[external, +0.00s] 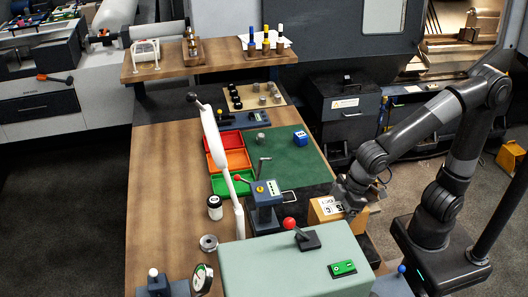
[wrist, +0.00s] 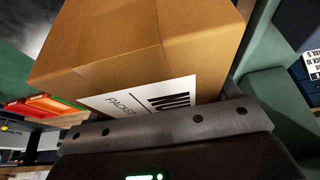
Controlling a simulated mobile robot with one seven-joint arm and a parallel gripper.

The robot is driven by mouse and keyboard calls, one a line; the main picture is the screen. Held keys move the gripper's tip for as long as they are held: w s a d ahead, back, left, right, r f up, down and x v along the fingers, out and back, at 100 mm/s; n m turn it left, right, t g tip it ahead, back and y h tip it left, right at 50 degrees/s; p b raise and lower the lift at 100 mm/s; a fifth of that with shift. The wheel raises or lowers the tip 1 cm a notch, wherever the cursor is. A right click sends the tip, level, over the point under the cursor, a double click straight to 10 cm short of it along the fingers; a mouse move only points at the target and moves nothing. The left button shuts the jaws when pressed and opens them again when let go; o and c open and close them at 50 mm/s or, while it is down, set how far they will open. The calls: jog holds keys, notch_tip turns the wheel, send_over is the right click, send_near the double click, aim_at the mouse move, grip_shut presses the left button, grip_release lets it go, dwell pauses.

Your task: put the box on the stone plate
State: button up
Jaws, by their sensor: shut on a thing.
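A brown cardboard box (external: 325,212) with a white printed label is at the right edge of the bench, beside the pale green machine housing. In the wrist view the box (wrist: 150,45) fills the upper middle, its label facing the camera. My gripper (external: 348,196) is shut on the box; the fingertips are mostly hidden.
A blue-grey press (external: 265,205) stands left of the dark surface. The pale green housing (external: 290,268) is close in front.

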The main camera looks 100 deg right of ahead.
jog(key=shift+w+a+f, duration=0.1)
jog(key=shift+a+f, duration=0.05)
jog(key=shift+f, duration=1.95)
jog(key=shift+f, duration=0.15)
jog(key=o, duration=1.5)
jog(key=v, duration=1.2)
jog(key=s+d+f+t, duration=0.1)
jog(key=s+d+f, duration=0.1)
jog(key=s, duration=1.1)
jog(key=shift+s, duration=0.15)
